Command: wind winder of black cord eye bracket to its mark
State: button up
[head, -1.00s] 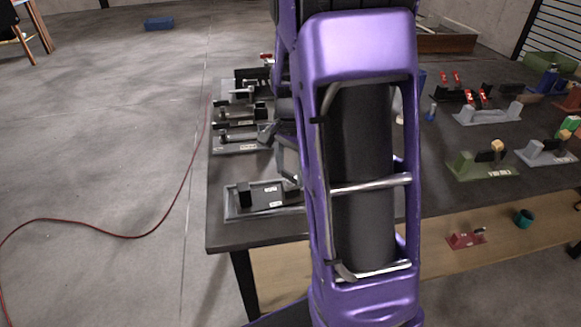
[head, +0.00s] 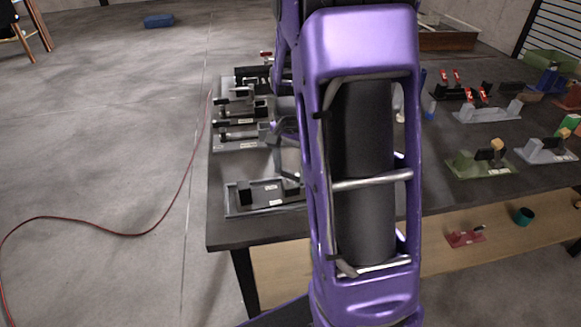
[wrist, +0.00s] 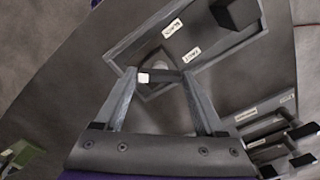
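In the wrist view my gripper (wrist: 158,76) points at a grey-framed fixture (wrist: 120,45) with two white labels and a black block (wrist: 237,13). My fingers stand apart. A dark bar (wrist: 165,76) with a small white patch lies across the gap between the fingertips, possibly the winder; contact is unclear. In the head view the fixture (head: 262,194) lies at the table's near left corner. My gripper (head: 284,150) is just above its right part, largely hidden by my arm. No mark is clearly visible.
More dark fixtures (head: 240,122) stand close behind on the left of the table (head: 225,235). Grey and green fixtures (head: 482,164) stand on the right, beyond my arm. A red cord (head: 135,235) lies on the floor at left.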

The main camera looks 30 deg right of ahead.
aim_at(291, 172)
jog(key=o, duration=0.3)
notch_tip(291, 172, up, 18)
jog(key=p, duration=0.2)
jog(key=shift+f+p, duration=0.25)
jog(key=shift+p, duration=0.15)
